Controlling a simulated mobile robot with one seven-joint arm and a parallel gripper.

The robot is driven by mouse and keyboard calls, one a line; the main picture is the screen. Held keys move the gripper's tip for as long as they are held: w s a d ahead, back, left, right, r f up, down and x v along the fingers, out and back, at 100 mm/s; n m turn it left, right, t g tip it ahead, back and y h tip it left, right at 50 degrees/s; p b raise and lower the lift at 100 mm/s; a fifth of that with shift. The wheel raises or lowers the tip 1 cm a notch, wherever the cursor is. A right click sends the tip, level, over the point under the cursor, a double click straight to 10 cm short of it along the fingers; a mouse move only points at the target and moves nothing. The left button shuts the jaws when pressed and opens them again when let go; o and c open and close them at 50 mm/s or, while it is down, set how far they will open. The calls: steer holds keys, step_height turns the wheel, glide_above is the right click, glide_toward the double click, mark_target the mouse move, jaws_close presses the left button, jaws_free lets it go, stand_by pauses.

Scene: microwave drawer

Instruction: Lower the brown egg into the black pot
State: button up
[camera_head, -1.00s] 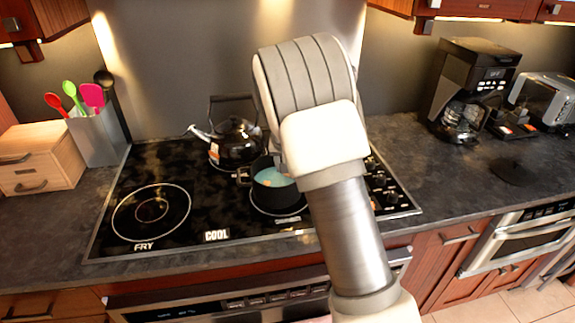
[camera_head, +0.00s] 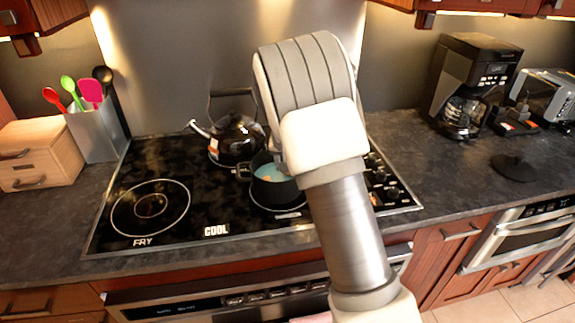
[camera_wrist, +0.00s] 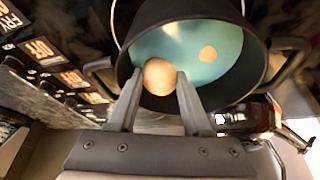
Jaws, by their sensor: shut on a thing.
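The black pot (camera_head: 274,186) stands on the cooktop and has a light blue inside. In the wrist view the pot (camera_wrist: 258,62) lies straight in front of my gripper. My gripper (camera_wrist: 160,84) is shut on the brown egg (camera_wrist: 159,75), with one finger on each side of it. The egg shows over the pot's opening near the rim; I cannot tell how deep it is. A small tan spot (camera_wrist: 208,53) shows on the blue inside. In the head view my arm hides the gripper and the held egg.
A black kettle (camera_head: 236,137) stands just behind the pot. Burner knobs (camera_head: 381,184) lie to the right. A utensil holder (camera_head: 97,134) and wooden box (camera_head: 38,154) are at left, a coffee maker (camera_head: 470,85) and dark lid (camera_head: 515,168) at right. The front-left burner (camera_head: 150,206) is clear.

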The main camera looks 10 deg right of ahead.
steer(key=shift+f+b, duration=1.25)
steer(key=shift+f, duration=0.55)
stand_by(0.5)
steer(key=o, duration=0.9)
steer(key=shift+c, duration=0.2)
steer(key=shift+r, duration=0.1)
steer(key=v, duration=1.7)
steer(key=s+d+r+n+y, duration=0.1)
steer(key=s+r, duration=0.2)
steer(key=s, duration=0.5)
steer(key=s+d+r+y, duration=0.1)
steer(key=s+r, duration=0.3)
steer(key=s, duration=0.4)
steer(key=s+f+n+t, duration=0.1)
steer(key=s+f+n, duration=0.1)
steer(key=s, duration=1.3)
steer(key=shift+s+h, duration=0.3)
